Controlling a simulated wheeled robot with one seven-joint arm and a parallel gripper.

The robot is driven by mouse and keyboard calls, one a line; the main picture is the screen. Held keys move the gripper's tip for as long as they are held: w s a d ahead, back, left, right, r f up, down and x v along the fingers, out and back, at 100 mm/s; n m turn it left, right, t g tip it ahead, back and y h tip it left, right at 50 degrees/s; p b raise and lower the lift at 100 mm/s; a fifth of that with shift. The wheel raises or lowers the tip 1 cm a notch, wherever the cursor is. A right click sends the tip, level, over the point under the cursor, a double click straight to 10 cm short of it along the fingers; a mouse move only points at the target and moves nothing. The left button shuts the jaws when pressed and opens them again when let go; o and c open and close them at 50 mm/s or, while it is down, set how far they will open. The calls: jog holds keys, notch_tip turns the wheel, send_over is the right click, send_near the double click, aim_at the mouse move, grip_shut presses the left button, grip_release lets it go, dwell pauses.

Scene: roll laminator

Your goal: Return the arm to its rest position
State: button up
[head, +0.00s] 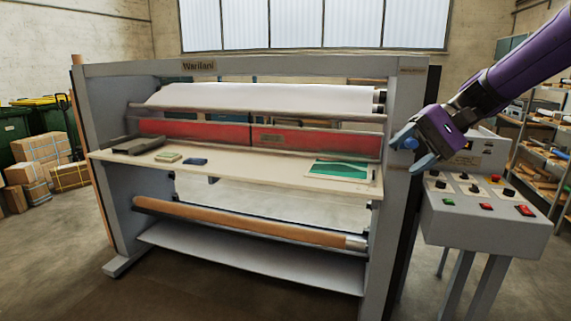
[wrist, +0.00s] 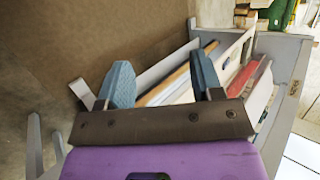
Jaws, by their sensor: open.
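My gripper (head: 413,150) is at the end of my purple arm, in the right part of the head view. It hangs in the air near the laminator's right side post and the upper left of the control box. In the wrist view my gripper (wrist: 160,82) has its two blue fingers spread apart with nothing between them. The roll laminator (head: 240,68) stands in the middle of the head view. It also shows tilted beyond the fingers in the wrist view (wrist: 285,50).
The control box (head: 485,228) with knobs and coloured buttons stands at the right on legs. A green sheet (head: 340,170) lies on the laminator's table. Cardboard boxes (head: 45,158) are stacked at the left, and shelves stand at the far right. The floor in front is clear.

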jog(key=s+d+n+t+h, duration=0.1)
jog(key=s+d+h, duration=0.1)
jog(key=s, duration=0.5)
jog(key=s+d+f+n+t+h, duration=0.1)
jog(key=s+h, duration=0.3)
jog(key=s, duration=0.4)
jog(key=s+d+f+n+t+h, duration=0.1)
jog(key=s+d+t+h, duration=0.2)
jog(key=s, duration=0.5)
jog(key=shift+s+h, duration=0.25)
jog(key=shift+h, duration=0.15)
jog(key=shift+d, duration=0.1)
dwell(2.0)
